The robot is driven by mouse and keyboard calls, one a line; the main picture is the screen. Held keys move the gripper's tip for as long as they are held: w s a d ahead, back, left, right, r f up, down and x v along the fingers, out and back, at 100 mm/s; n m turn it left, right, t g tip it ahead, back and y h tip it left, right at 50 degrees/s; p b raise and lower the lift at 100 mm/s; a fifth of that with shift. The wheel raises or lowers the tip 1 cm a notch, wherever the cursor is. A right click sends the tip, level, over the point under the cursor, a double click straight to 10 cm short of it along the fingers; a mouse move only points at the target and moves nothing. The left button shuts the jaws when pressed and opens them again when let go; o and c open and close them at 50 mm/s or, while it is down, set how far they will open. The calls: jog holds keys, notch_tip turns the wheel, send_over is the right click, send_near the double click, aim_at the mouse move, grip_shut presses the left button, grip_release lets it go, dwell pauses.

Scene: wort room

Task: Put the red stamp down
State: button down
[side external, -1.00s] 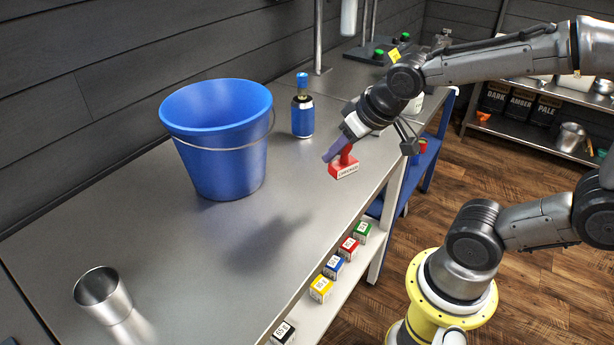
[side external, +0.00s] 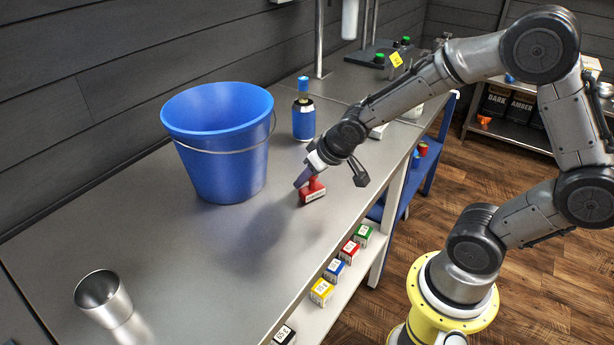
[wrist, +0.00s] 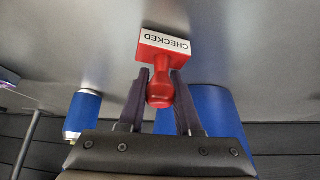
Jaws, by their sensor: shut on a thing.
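The red stamp (side external: 313,190) has a block base with a white label and a knob handle. In the wrist view the stamp (wrist: 164,62) shows the label "CHECKED". My gripper (side external: 304,178) is shut on the stamp's handle, and its purple fingers (wrist: 160,92) stand on both sides of the handle. The stamp is upright at the steel bench top (side external: 230,270), to the right of the blue bucket. I cannot tell for sure whether its base touches the bench.
The blue bucket (side external: 222,160) stands left of my gripper, and a blue-labelled bottle (side external: 303,118) stands behind it. A metal cup (side external: 104,298) is at the front left. Small coloured boxes (side external: 335,270) sit on the lower shelf. The bench in front of the bucket is clear.

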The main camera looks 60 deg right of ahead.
jog(key=shift+f, duration=0.2)
jog(key=c, duration=0.6)
grip_release()
jog(key=shift+r, duration=0.1)
jog(key=shift+r, duration=0.3)
jog(key=v, duration=1.2)
jog(key=s+a+r+n+y, duration=0.1)
jog(key=s+a+r+n, duration=0.1)
jog(key=s, duration=1.2)
jog(key=shift+a+r+g, duration=0.4)
jog(key=shift+a+r, duration=0.15)
jog(key=shift+r, duration=0.15)
